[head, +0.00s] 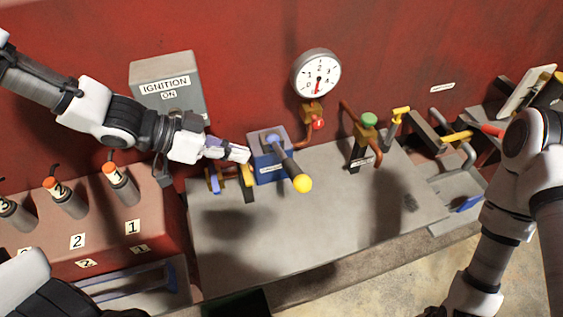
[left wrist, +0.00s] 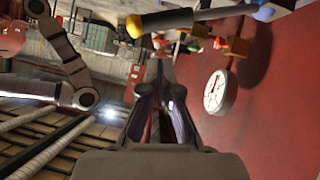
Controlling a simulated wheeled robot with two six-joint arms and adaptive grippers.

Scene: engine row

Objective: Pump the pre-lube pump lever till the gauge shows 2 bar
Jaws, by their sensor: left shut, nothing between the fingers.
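The pre-lube pump is a small blue-grey box (head: 270,160) on the grey bench against the red wall. Its dark lever (head: 287,162) slants toward me and down to the right, ending in a yellow knob (head: 303,183). The white round gauge (head: 317,73) hangs above; its red needle points down, and the exact reading is too small to tell. My left gripper (head: 247,154) is shut and empty, just left of the pump box and apart from the knob. In the left wrist view the knob (left wrist: 134,26) and gauge (left wrist: 214,92) lie beyond the shut fingers (left wrist: 160,100). My right gripper is out of view.
A grey ignition box (head: 166,85) stands behind my left arm. Orange-capped cylinders (head: 122,185) stand at left. A green-topped valve (head: 368,122) and yellow-handled levers (head: 400,113) are to the right. The bench (head: 320,230) is clear in front of the lever.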

